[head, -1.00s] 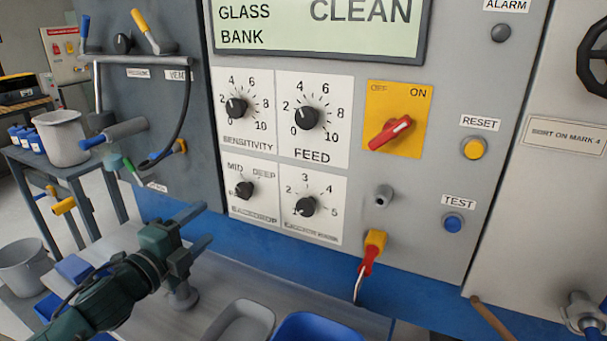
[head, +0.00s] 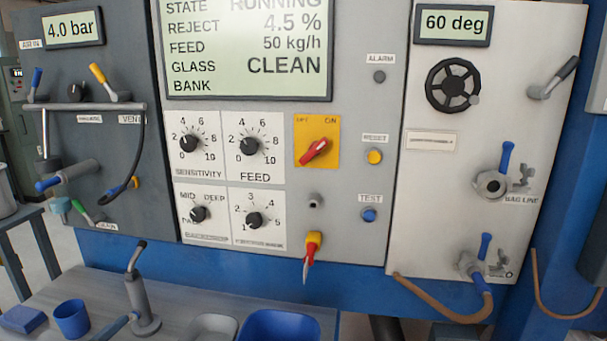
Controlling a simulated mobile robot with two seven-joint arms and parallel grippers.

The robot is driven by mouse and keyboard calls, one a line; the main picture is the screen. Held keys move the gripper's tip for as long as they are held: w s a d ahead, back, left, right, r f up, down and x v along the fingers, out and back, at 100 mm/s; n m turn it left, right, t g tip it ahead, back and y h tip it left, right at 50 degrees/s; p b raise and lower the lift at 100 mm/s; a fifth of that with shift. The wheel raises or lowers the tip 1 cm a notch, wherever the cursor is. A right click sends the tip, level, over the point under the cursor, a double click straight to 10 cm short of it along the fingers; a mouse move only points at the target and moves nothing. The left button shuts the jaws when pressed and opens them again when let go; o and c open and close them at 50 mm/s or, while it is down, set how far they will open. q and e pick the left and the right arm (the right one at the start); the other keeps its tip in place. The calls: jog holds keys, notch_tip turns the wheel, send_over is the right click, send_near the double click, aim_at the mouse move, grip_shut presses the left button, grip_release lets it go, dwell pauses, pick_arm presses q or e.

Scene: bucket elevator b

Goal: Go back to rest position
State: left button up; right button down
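Neither of my grippers is in the head view, and no part of either arm shows. The middle control panel (head: 345,205) faces me. Its screen (head: 245,50) reads reject 4.5 %, feed 50 kg/h and glass bank CLEAN; the state line is cut at the top. The red switch handle (head: 314,152) sits tilted on its yellow plate. The sensitivity knob (head: 189,143) and feed knob (head: 250,146) are in the upper row of dials, with two more knobs below.
The grey bench (head: 60,292) at lower left holds a blue cup (head: 71,319), a grey lever stand (head: 140,300) and a blue tray (head: 280,326). At right, a panel carries a black handwheel (head: 453,85) and blue-handled valves. Brown hoses (head: 440,308) hang at lower right.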

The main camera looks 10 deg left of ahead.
pick_arm(q)
jog(key=s+d+f+n+g+h, duration=0.1)
jog(key=s+d+f+n+g, duration=0.1)
jog(key=d+f, duration=0.4)
jog(key=s+d+f+n+g, duration=0.1)
jog(key=s+d+f+n, duration=0.4)
jog(key=d+f, duration=0.1)
jog(key=s+d+f+n+g+h, duration=0.1)
jog(key=s+d+f+n+g, duration=0.1)
jog(key=s+d+f+n, duration=0.2)
jog(key=d+f, duration=0.3)
jog(key=d, duration=0.1)
jog(key=shift+s+d+n+g+h+p, duration=0.25)
jog(key=shift+n+g+h+p, duration=0.05)
jog(key=shift+p, duration=0.05)
